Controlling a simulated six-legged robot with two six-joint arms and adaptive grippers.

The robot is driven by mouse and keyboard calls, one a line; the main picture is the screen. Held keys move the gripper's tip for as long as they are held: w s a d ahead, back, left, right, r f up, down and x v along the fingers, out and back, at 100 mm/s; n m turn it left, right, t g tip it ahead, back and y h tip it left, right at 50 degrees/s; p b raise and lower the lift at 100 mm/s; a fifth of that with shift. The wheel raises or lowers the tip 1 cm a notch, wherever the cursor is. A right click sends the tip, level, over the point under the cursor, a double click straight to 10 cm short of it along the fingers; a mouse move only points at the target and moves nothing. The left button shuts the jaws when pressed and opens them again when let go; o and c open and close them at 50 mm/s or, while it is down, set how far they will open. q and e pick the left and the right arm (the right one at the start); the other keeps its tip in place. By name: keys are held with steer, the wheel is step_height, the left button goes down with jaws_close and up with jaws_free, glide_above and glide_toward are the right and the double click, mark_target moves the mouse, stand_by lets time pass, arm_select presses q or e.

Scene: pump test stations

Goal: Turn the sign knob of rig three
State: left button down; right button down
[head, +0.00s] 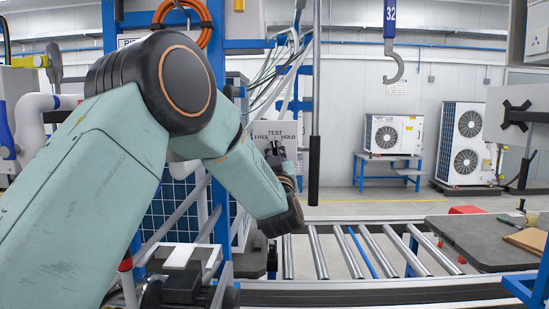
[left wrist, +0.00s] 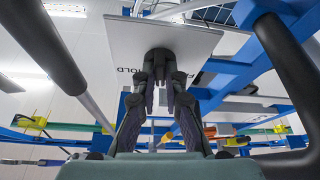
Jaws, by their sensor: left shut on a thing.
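The white sign (head: 266,133) reads "TEST", "FREE" and "HOLD" and hangs near the middle of the head view. In the left wrist view the sign plate (left wrist: 205,40) fills the top, and its dark round knob (left wrist: 163,57) sits at the fingertips. My left gripper (left wrist: 160,82) has its two dark fingers closed together on the knob. In the head view my left gripper (head: 275,155) is small and partly hidden by my wrist, just below the sign's lettering. The knob's pointing direction is hard to tell. My right gripper is out of view.
Cables and blue frame posts (head: 303,100) stand around the sign. A dark vertical rod (head: 314,160) hangs just right of my wrist. A roller conveyor (head: 350,252) and a grey worktop (head: 480,240) lie below right. A hook (head: 394,65) hangs at the back.

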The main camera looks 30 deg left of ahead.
arm_select(q)
steer(key=n, duration=0.2)
steer(key=n+g+y+b, duration=0.1)
steer(key=shift+d+f+n, duration=0.15)
steer(key=shift+n, duration=0.25)
steer(key=shift+n+g+y+b, duration=0.4)
steer(key=shift+n+g, duration=0.35)
steer(key=shift+n, duration=0.7)
steer(key=shift+n+g+y+b, duration=0.4)
steer(key=shift+n+g, duration=0.35)
steer(key=shift+n, duration=0.7)
steer(key=c, duration=1.8)
jaws_free()
steer(key=o, duration=0.4)
steer(key=shift+s+r, duration=0.15)
steer(key=shift+r, duration=0.1)
